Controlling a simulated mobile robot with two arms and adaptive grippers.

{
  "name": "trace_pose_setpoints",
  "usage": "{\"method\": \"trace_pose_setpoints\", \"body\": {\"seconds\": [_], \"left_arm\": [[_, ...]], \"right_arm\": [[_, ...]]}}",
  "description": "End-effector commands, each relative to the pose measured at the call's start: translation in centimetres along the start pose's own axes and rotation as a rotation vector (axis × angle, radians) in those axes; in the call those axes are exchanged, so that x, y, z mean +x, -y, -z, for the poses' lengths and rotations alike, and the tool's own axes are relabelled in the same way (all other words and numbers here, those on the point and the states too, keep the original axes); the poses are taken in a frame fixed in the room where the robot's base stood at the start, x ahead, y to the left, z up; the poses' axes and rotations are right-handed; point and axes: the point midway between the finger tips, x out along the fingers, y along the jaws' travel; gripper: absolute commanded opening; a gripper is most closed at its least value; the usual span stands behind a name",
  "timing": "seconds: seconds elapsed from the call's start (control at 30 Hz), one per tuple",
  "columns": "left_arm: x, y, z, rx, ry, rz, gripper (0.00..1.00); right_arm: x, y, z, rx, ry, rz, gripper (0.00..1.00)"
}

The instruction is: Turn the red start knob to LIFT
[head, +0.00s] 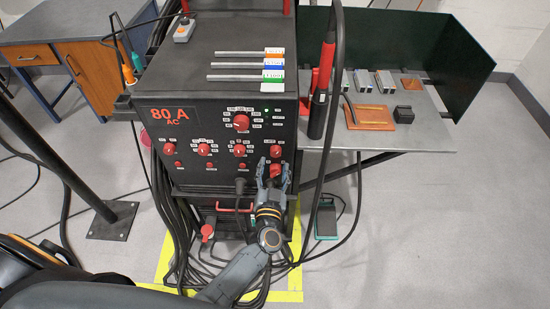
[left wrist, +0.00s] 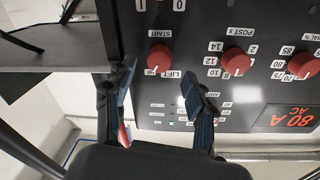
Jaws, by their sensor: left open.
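The red start knob (head: 278,150) is the rightmost of the row on the black welder's front panel. In the left wrist view, which is upside down, the start knob (left wrist: 160,57) has HF and LIFT labels beside it. I cannot tell for certain which one it points at. My left gripper (head: 274,172) is open in front of the panel's lower right. In the left wrist view its two fingers (left wrist: 157,77) are spread, with the knob in the gap just past the tips. Nothing is held. My right gripper is not in view.
A larger red switch (head: 276,171) marked 1 and 0 is below the start knob, close to my fingers. The neighbouring POST knob (left wrist: 237,62) is close to one finger. A cable plug (head: 240,186) sticks out at left. A torch (head: 321,90) hangs at right.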

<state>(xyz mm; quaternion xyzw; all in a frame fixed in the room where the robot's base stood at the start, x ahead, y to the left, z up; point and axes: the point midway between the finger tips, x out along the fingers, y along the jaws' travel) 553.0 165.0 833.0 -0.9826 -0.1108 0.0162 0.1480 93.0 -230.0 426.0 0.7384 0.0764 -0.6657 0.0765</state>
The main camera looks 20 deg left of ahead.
Motion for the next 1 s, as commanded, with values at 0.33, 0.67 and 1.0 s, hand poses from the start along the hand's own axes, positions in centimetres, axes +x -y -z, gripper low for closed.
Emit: {"method": "trace_pose_setpoints", "body": {"seconds": [0.33, 0.67, 1.0], "left_arm": [[3.8, 0.0, 0.0, 0.001, 0.0, -0.001, 0.55], [3.9, 0.0, 0.0, 0.001, 0.0, -0.001, 0.47], [3.9, 0.0, 0.0, 0.0, 0.0, -0.001, 0.0]], "right_arm": [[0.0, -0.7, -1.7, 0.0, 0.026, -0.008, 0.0], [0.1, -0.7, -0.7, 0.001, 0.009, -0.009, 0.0], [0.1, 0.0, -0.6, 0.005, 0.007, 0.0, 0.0]]}}
